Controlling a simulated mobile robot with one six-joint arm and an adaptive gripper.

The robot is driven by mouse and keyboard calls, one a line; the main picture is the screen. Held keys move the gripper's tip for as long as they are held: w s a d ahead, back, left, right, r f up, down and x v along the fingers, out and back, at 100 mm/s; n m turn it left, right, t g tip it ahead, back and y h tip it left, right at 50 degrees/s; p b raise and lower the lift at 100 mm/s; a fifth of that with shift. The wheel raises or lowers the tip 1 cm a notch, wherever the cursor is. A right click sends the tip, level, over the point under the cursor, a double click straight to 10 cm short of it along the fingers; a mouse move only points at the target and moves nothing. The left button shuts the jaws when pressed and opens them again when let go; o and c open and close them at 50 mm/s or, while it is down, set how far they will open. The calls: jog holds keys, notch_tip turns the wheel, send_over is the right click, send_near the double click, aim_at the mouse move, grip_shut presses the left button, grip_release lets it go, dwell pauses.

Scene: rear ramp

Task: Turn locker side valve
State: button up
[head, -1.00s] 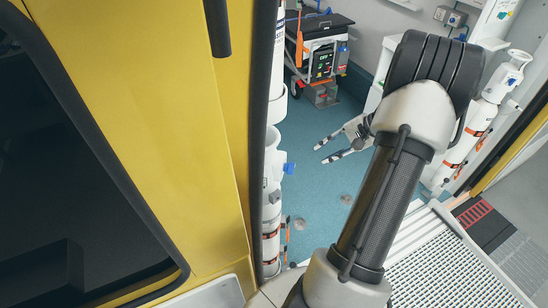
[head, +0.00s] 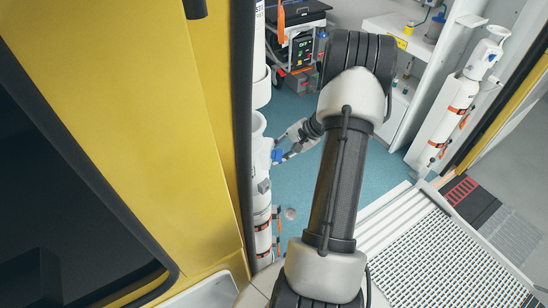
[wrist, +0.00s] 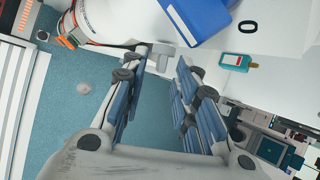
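In the wrist view the blue handle (wrist: 197,18) is large at the top, just past the fingertips, against a white surface. My gripper (head: 286,146) is beside the handle in the head view, its tips overlapping that spot; contact cannot be told. In the wrist view my gripper (wrist: 160,68) is open, with a clear gap between its fingers and nothing between them. Part of the valve is cut off by the frame.
The yellow door panel (head: 150,120) stands close on the left. Another strapped white cylinder (head: 455,110) stands on the right. A black-topped equipment cart (head: 300,45) is at the back.

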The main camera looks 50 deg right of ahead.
jog(key=shift+x, duration=1.1)
jog(key=shift+c, duration=0.6)
jog(key=shift+r, duration=0.1)
grip_shut()
